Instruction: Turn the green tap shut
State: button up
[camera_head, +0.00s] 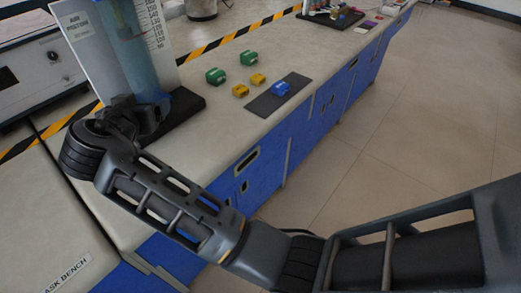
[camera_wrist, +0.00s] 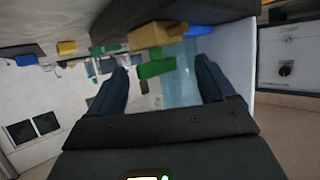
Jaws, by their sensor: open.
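The green tap (camera_wrist: 155,69) shows in the wrist view as a green bar between and beyond my fingertips. A tan block-like part (camera_wrist: 158,34) and a blue part (camera_wrist: 198,31) are close to it. My gripper (camera_wrist: 161,75) is open, with one dark finger on each side of the green bar; I cannot tell whether either touches it. In the head view my gripper (camera_head: 148,112) is in front of the clear blue tube (camera_head: 138,60) on its stand, and my arm hides the tap there.
A grey instrument (camera_head: 40,68) is at left.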

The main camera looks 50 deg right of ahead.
jog(key=n+t+y+p, duration=0.1)
jog(key=p, duration=0.1)
jog(key=n+t+y+p, duration=0.1)
jog(key=n+y+p, duration=0.1)
jog(key=p, duration=0.1)
jog(key=d+n+t+y+p, duration=0.1)
jog(key=n+y+p, duration=0.1)
jog(key=shift+s+r, duration=0.25)
jog(key=shift+r, duration=0.05)
jog(key=shift+d+f+n+t+y+p, duration=0.1)
jog(key=shift+n+t+y+p, duration=0.2)
jog(key=shift+n+y+p, duration=0.55)
jog(key=shift+d+f+n+t+y+p, duration=0.1)
jog(key=shift+n+t+y+p, duration=0.3)
jog(key=shift+n+y, duration=0.75)
